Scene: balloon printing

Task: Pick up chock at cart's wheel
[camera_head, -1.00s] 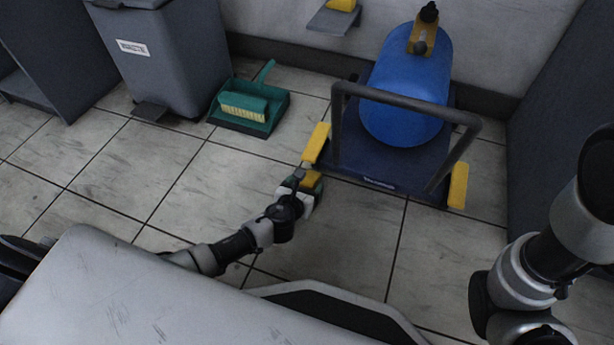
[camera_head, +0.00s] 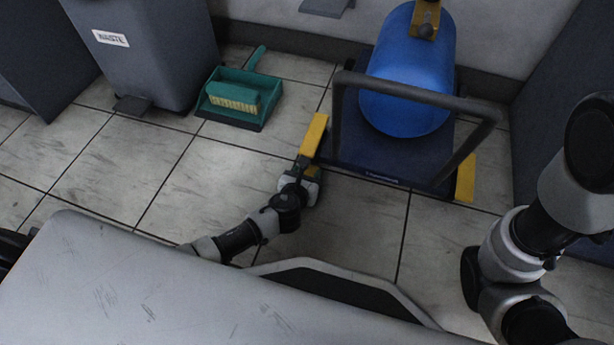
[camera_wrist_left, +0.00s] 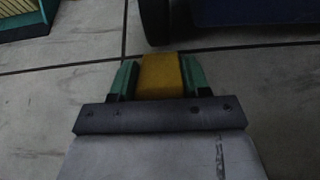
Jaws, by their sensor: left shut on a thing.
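The yellow chock (camera_wrist_left: 161,76) is between the green fingertips of my left gripper (camera_wrist_left: 158,78) in the left wrist view. The gripper is shut on it, close to the floor.
A green dustpan with brush (camera_head: 240,98) and a grey waste bin (camera_head: 145,50) stand at the left. The tiled floor between is clear.

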